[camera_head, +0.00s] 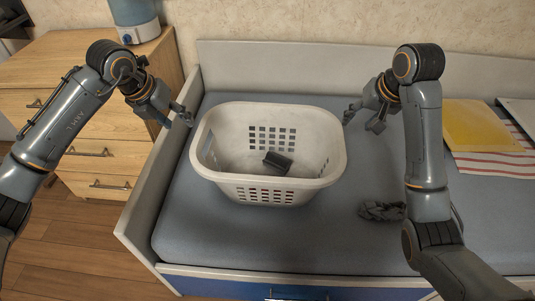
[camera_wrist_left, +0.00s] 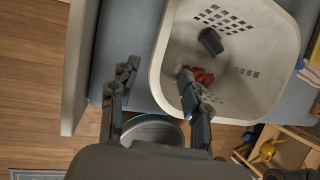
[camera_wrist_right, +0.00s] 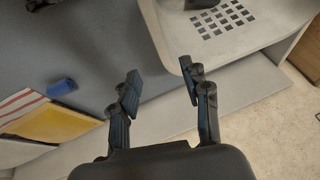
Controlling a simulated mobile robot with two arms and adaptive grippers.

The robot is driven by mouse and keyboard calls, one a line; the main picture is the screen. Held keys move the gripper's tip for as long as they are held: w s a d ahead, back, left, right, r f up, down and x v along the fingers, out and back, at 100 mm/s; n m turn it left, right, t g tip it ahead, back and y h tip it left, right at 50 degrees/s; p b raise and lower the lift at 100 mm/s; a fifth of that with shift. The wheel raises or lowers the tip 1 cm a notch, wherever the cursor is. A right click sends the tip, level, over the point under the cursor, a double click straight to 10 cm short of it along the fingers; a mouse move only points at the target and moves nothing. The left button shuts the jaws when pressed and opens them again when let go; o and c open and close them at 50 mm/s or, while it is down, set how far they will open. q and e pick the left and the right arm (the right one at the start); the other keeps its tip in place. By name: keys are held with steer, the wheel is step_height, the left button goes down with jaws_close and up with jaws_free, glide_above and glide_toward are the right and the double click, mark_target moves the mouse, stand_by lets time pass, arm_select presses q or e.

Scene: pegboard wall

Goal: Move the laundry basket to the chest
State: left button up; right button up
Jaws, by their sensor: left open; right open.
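The white laundry basket (camera_head: 268,188) stands upright on the bed, with a dark grey item (camera_head: 277,162) inside; a red item (camera_wrist_left: 203,76) also shows inside it in the left wrist view. The wooden chest (camera_head: 105,155) stands left of the bed. My left gripper (camera_head: 183,114) is open beside the basket's left rim; in the left wrist view (camera_wrist_left: 158,82) the rim appears between its fingers. My right gripper (camera_head: 364,116) is open just off the basket's right end, and in the right wrist view (camera_wrist_right: 162,80) the rim lies close to one finger. Contact cannot be told.
A blue and white appliance (camera_head: 134,20) stands on the chest's top, at its right back. The bed's raised white side board (camera_head: 160,185) lies between basket and chest. A dark crumpled cloth (camera_head: 382,211), yellow item (camera_head: 476,126) and striped cloth (camera_head: 497,163) lie on the bed to the right.

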mark_target(196, 138)
arm_select(q)
steer(key=x, duration=1.4)
arm_select(e)
steer(key=x, duration=1.4)
arm_select(q)
jaws_close()
arm_select(e)
jaws_close()
